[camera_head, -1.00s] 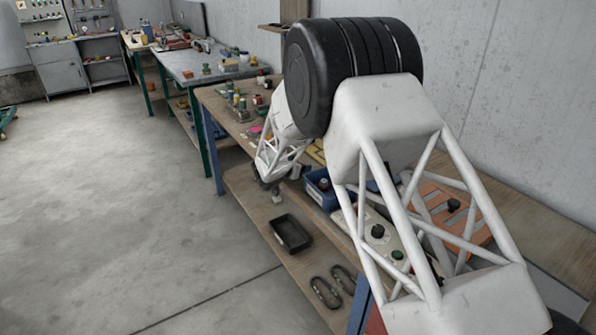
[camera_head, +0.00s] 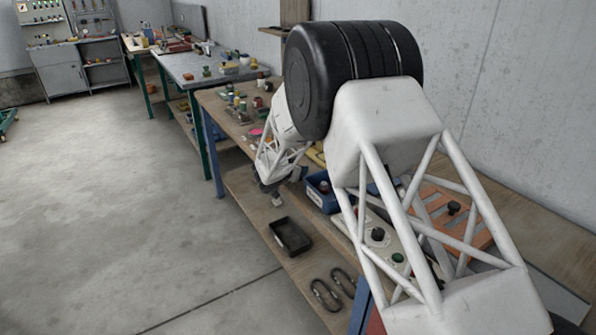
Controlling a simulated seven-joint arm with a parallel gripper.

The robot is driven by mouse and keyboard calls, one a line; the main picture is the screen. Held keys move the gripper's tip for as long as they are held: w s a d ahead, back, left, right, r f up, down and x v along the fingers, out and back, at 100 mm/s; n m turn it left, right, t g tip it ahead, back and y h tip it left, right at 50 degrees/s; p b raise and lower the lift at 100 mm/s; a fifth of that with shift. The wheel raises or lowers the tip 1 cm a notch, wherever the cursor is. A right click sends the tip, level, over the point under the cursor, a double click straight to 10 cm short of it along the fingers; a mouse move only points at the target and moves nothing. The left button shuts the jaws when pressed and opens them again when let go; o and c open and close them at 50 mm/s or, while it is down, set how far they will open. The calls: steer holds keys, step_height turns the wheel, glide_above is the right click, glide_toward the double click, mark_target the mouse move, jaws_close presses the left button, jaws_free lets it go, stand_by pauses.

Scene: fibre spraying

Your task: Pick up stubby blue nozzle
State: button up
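I cannot make out a stubby blue nozzle in the head view; it is hidden or too small to tell. My gripper (camera_head: 276,195) hangs at the end of my white lattice arm, over the front edge of the wooden workbench. Its fingers are tiny and dark here, so I cannot tell whether they are open or shut, or whether they hold anything. A blue bin (camera_head: 318,196) with a small dark part in it stands on the bench just right of my gripper, partly behind my arm.
A black tray (camera_head: 277,240) and two dark shackle-like pieces (camera_head: 325,295) lie on the lower shelf. An orange slotted block (camera_head: 470,232) and a pale plate with knobs (camera_head: 350,218) sit behind my arm. Several small coloured parts stand at the bench's far end.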

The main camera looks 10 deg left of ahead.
steer(key=shift+r, duration=0.2)
steer(key=shift+r, duration=0.55)
steer(key=shift+s+a+r, duration=0.15)
steer(key=shift+s+r, duration=0.15)
steer(key=shift+r, duration=0.25)
steer(key=shift+s+a+r, duration=0.1)
steer(key=shift+s+r, duration=0.15)
steer(key=shift+r, duration=0.25)
steer(key=s+a, duration=0.3)
steer(key=s, duration=0.4)
steer(key=s+a, duration=0.3)
steer(key=s, duration=0.5)
steer(key=shift+s, duration=0.3)
steer(key=shift+a, duration=0.1)
steer(key=s+d+r, duration=0.2)
steer(key=s+d, duration=0.1)
steer(key=d, duration=0.6)
steer(key=s+d+r, duration=0.3)
steer(key=s+d, duration=0.1)
steer(key=d, duration=0.5)
steer(key=s+d+r, duration=0.3)
steer(key=s+d, duration=0.1)
steer(key=d, duration=0.5)
steer(key=shift+s+r, duration=0.15)
